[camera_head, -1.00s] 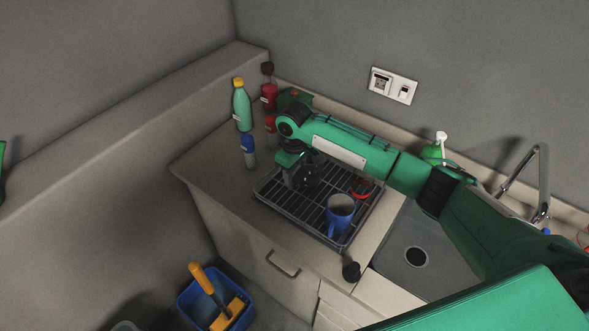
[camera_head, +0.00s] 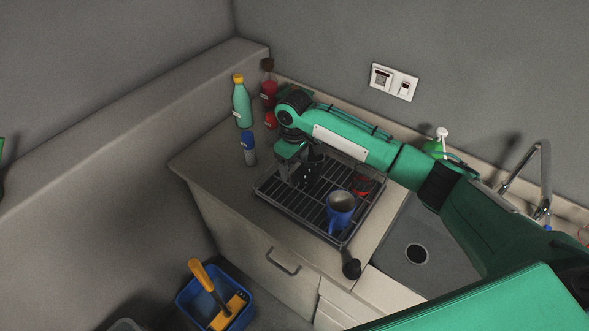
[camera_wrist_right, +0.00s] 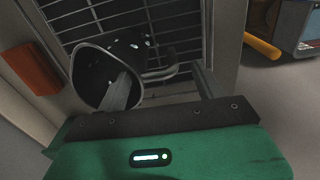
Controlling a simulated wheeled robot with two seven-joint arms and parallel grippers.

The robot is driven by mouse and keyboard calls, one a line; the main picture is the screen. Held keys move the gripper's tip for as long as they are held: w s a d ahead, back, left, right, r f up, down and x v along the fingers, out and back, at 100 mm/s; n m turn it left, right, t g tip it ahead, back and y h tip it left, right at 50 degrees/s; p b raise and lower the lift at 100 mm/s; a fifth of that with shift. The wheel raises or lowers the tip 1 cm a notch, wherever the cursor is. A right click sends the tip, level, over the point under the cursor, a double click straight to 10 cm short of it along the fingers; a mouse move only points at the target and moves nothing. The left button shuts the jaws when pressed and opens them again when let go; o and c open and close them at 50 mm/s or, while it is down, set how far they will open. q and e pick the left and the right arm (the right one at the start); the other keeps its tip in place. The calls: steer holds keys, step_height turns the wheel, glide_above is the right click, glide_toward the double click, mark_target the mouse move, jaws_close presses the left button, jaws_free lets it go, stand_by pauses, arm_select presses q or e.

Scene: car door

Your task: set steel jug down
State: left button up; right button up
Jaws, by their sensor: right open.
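The steel jug (camera_wrist_right: 106,78) is dark and speckled with a looped handle. It is on the wire drying rack (camera_head: 325,217), its mouth facing the right wrist camera. In the head view the jug (camera_head: 316,165) is partly hidden behind my right gripper (camera_head: 293,172). That gripper points down at the rack's far left part and is open. In the wrist view one grey finger reaches over or into the jug's mouth and the other is beyond the handle; I cannot tell whether either touches. My left gripper is not in view.
A blue mug (camera_head: 340,211) and a red item (camera_head: 362,185) are on the rack. A teal bottle (camera_head: 242,104), a blue-capped bottle (camera_head: 248,148) and red bottles (camera_head: 269,92) stand behind. The sink (camera_head: 412,250) is at right. The counter's left corner is bare.

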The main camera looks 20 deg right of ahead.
step_height(320, 180, up, 10)
steer(key=b, duration=0.2)
steer(key=shift+s+f, duration=0.1)
steer(key=shift+s, duration=0.05)
stand_by(0.4)
